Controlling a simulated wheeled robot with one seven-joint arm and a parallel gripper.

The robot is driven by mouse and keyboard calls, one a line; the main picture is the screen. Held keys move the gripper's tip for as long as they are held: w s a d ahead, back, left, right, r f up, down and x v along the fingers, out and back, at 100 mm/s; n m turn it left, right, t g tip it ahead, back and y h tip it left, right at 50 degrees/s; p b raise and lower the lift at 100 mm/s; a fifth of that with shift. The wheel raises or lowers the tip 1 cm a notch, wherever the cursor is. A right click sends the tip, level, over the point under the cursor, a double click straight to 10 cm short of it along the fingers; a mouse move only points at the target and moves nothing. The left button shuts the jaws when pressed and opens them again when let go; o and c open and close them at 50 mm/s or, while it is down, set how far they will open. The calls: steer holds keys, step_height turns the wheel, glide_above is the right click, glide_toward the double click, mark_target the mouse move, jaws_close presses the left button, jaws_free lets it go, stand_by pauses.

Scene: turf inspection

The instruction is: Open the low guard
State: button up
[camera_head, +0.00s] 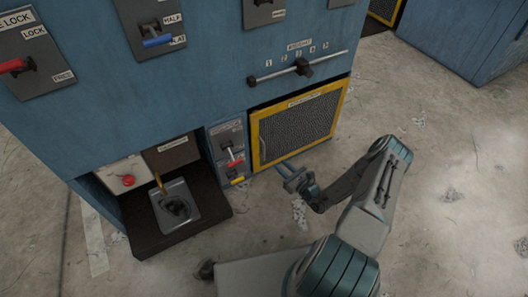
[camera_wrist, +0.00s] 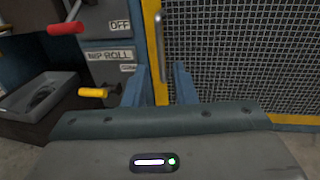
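The low guard is a dark mesh panel in a yellow frame (camera_head: 299,122), low on the blue machine, and it looks shut. In the wrist view its mesh (camera_wrist: 240,60) fills the right side. A slim upright metal handle (camera_wrist: 160,50) stands along the frame's left side. My gripper (camera_head: 281,168) is in front of the guard's lower left part. In the wrist view my gripper (camera_wrist: 160,72) has its two blue fingers apart, with the handle's lower part showing between them. I cannot tell how deep the handle sits between the fingers; they do not close on it.
Left of the guard is a narrow panel with a red lever (camera_head: 235,162) and a yellow lever (camera_head: 237,181), labelled NIP ROLL in the wrist view. Further left is a dark recess with a grey tray (camera_head: 176,207). A slider (camera_head: 302,66) is above the guard. Concrete floor at right is open.

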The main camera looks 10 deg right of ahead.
mark_target(264, 150)
steer(key=b+x, duration=0.3)
steer(key=x, duration=0.9)
steer(key=shift+s+a, duration=0.1)
jaws_close()
